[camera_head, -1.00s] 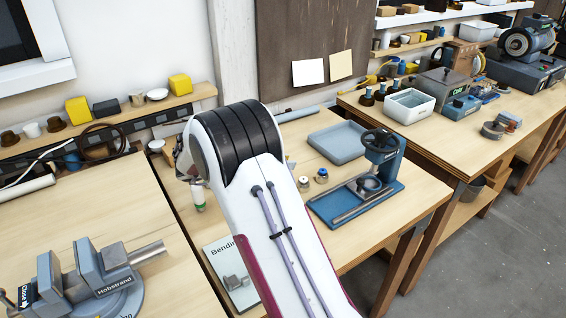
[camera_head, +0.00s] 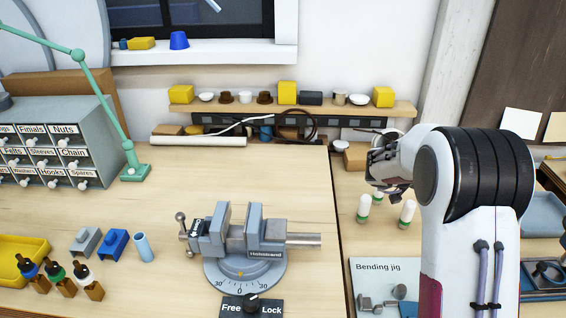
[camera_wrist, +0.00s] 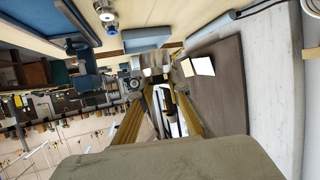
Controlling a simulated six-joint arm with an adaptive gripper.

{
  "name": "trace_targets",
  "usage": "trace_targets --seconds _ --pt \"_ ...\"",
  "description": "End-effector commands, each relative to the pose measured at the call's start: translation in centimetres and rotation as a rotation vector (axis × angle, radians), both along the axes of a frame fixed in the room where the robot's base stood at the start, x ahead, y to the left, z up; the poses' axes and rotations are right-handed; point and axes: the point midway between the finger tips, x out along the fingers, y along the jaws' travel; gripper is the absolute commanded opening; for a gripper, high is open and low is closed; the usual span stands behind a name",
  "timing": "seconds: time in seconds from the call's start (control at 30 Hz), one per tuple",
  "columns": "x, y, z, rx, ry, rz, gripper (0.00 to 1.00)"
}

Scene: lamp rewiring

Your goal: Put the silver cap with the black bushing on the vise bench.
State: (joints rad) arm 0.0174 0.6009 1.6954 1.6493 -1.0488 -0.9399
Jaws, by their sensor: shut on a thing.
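The vise bench (camera_head: 285,170) is the wooden bench on the left in the head view, with a grey-blue vise (camera_head: 262,238) on it. My gripper (camera_head: 384,178) is above the neighbouring bench, just right of the gap, and points left. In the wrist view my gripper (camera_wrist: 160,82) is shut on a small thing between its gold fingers. A silver cap with a blue centre (camera_wrist: 105,12) lies on the wood at the top of the wrist view, apart from my fingers.
Blue and grey blocks (camera_head: 115,243), a light blue cylinder (camera_head: 144,248) and dropper bottles stand at the vise bench's front left. White bottles (camera_head: 407,213) stand below my gripper. A green lamp (camera_head: 133,172) stands by the drawers. The bench behind the vise is clear.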

Motion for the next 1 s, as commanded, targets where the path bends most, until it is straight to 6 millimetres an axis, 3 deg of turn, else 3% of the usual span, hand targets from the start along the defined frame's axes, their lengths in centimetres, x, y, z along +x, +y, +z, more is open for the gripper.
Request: trace_targets --seconds 0.33,1.0 --pt "3.5 3.9 3.3 -0.002 0.0 0.347 0.0" --pt "4.8 12.0 3.7 -0.004 0.001 0.758 0.0"
